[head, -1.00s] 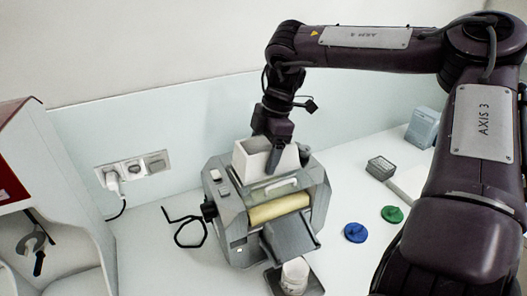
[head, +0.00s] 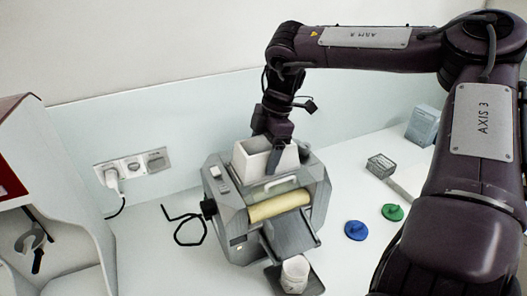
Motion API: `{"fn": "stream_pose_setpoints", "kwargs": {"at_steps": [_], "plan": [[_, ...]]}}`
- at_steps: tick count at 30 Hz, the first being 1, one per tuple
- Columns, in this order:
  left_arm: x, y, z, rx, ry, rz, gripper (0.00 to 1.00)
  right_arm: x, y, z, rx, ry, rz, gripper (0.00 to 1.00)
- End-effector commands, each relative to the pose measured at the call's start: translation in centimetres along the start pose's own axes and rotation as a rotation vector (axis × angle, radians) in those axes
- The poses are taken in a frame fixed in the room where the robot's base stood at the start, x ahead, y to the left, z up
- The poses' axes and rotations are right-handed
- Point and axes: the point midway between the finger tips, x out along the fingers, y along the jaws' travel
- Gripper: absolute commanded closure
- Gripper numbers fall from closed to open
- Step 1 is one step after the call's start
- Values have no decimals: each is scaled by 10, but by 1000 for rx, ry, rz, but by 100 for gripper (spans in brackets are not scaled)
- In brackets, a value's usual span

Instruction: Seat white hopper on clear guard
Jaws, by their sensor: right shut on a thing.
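The white hopper (head: 252,166) is an open-topped box on top of the grey mill (head: 232,215), just behind the clear guard (head: 275,188). I cannot tell whether the hopper rests fully on the guard. My right gripper (head: 272,160) comes down from above and is shut on the hopper's right part. Its fingertips partly cover the hopper's front wall. A cream-yellow roller (head: 279,206) shows below the guard. My left gripper is not in view.
A blue disc (head: 356,230) and a green disc (head: 392,212) lie to the right. A grey basket (head: 380,166) and a blue-grey box (head: 422,126) stand farther back. A wall socket (head: 133,169) is at left.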

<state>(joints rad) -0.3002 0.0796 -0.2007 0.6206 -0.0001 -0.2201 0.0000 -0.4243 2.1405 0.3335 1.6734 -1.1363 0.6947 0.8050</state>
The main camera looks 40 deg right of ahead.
Motion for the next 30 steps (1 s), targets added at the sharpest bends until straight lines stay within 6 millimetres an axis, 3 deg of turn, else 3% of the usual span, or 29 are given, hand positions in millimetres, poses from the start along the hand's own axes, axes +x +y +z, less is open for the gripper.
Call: {"fn": "stream_pose_setpoints", "kwargs": {"at_steps": [23,24,29,30], "plan": [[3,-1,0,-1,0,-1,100,3,0,1,-1,0,1,51],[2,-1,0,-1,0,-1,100,3,0,1,-1,0,1,21],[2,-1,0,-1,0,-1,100,3,0,1,-1,0,1,0],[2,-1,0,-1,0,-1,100,3,0,1,0,0,1,0]]}}
